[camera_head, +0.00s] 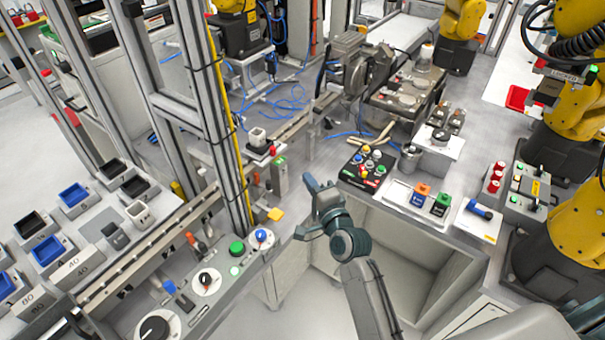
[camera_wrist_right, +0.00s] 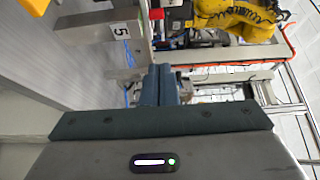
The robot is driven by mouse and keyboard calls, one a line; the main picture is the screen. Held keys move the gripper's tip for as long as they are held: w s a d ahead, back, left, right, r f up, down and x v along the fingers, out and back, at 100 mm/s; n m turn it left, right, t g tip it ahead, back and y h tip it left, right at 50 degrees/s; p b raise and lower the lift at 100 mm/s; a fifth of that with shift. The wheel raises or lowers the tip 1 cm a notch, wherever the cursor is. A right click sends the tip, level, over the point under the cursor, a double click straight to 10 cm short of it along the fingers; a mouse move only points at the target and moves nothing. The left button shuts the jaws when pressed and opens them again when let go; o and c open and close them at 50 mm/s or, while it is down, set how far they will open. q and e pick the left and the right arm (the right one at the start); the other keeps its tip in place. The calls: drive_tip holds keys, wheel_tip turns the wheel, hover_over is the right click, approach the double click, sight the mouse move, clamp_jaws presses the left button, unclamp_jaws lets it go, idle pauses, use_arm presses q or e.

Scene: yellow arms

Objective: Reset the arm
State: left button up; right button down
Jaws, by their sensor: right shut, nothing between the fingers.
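My right arm comes in from the bottom of the head view, and its grey-blue right gripper (camera_head: 311,183) is raised over the gap in front of the workbench. In the right wrist view the two fingers of this gripper (camera_wrist_right: 160,72) lie together, with nothing held between them. The gripper touches nothing that I can see. My left gripper and left arm are not in view.
A control panel with a green button (camera_head: 237,248) stands left of my arm. A black button box (camera_head: 366,168) sits on the bench beyond and right of the gripper. Yellow robot arms (camera_head: 575,130) stand at the right. Blue bins (camera_head: 73,194) are at the left.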

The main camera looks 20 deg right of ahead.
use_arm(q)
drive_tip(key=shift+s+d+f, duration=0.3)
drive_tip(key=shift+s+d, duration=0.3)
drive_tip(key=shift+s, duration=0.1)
use_arm(e)
drive_tip(key=shift+s+d, duration=0.1)
drive_tip(key=shift+s, duration=0.65)
